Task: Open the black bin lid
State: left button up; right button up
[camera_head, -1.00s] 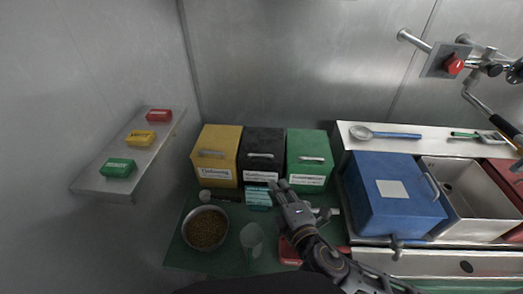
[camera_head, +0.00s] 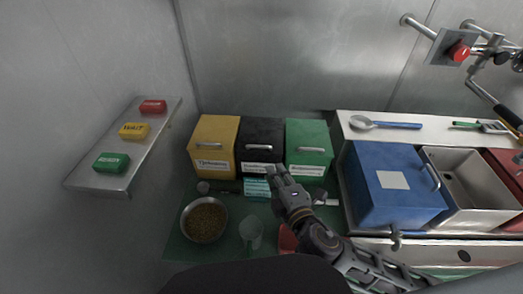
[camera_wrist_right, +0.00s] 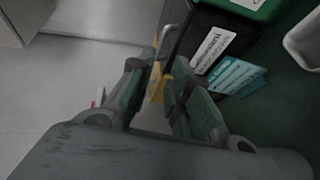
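The black bin (camera_head: 262,134) stands upright between the yellow bin (camera_head: 215,140) and the green bin (camera_head: 308,140). Its lid is down, with a metal handle (camera_head: 257,147) across the front and a white label below. My right gripper (camera_head: 275,171) is just in front of the black bin's lower right front, below the handle. In the right wrist view my right gripper (camera_wrist_right: 158,70) shows two spread fingers with nothing held between them. The black bin (camera_wrist_right: 187,32) and its label show there beyond the fingers. My left gripper is not in view.
A bowl of beans (camera_head: 205,222) and a clear cup (camera_head: 251,233) are on the green mat. A blue bin (camera_head: 395,185) stands to the right. A shelf (camera_head: 150,150) with coloured blocks is at the left.

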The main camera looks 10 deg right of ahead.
jog(key=w, duration=0.2)
jog(key=p, duration=0.1)
send_near(262, 150)
jog(key=w, duration=0.1)
jog(key=w+a+r, duration=0.2)
jog(key=w, duration=0.1)
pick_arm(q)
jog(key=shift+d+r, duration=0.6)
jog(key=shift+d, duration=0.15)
pick_arm(e)
jog(key=shift+x, duration=1.35)
jog(key=shift+f, duration=0.1)
jog(key=shift+c, duration=0.2)
grip_shut()
